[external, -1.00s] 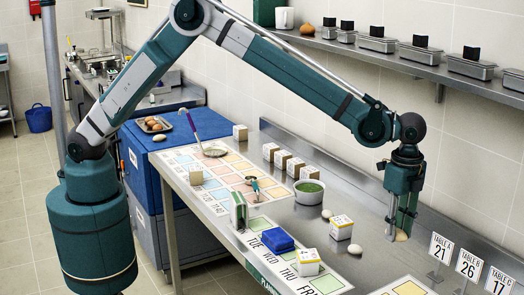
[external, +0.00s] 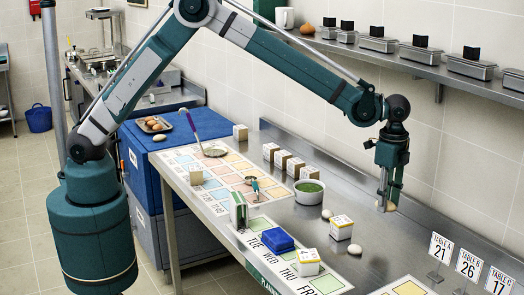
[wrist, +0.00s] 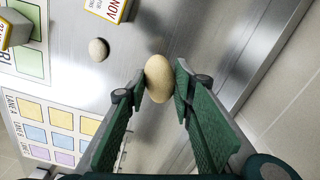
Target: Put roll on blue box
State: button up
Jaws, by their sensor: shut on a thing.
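My gripper (external: 386,204) is above the right part of the steel table, shut on a beige oval roll (wrist: 159,78). The roll sits between the fingertips in the wrist view, and a little of it shows in the external view (external: 391,206). A small blue box (external: 277,240) lies on the table to the left of my gripper, at the edge of the printed planner. A larger blue cabinet (external: 170,180) stands beyond the table's left end, with a similar roll (external: 158,137) on its top.
Two more rolls (external: 327,213) (external: 354,250) lie on the table. White-and-yellow labelled cubes (external: 341,228) (external: 307,262), a bowl of green stuff (external: 309,192) and number signs (external: 440,248) stand around. A wall shelf (external: 400,62) runs behind.

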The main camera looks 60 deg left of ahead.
jog(key=w+a+n+b, duration=0.1)
jog(key=w+a+n, duration=0.3)
jog(key=a, duration=1.2)
jog(key=w+a+n, duration=0.1)
jog(key=w+a, duration=0.5)
jog(key=a, duration=1)
jog(key=a+n, duration=0.5)
jog(key=a, duration=3.8)
jog(key=s+a+f, duration=0.1)
jog(key=s+a, duration=0.2)
jog(key=a, duration=0.7)
jog(key=s+a+n, duration=0.1)
jog(key=s+a, duration=0.2)
jog(key=a, duration=0.7)
jog(key=s+a+f, duration=0.1)
jog(key=s+a, duration=0.2)
jog(key=a, duration=0.7)
jog(key=s+a+n, duration=0.1)
jog(key=s+a, duration=0.7)
jog(key=a, duration=0.4)
jog(key=s+a, duration=0.9)
jog(key=a, duration=0.3)
jog(key=shift+s+f+n+b, duration=0.3)
jog(key=shift+n+b, duration=0.05)
jog(key=shift+n, duration=0.05)
jog(key=shift+f, duration=0.1)
jog(key=shift+f, duration=3.05)
jog(key=shift+f, duration=0.15)
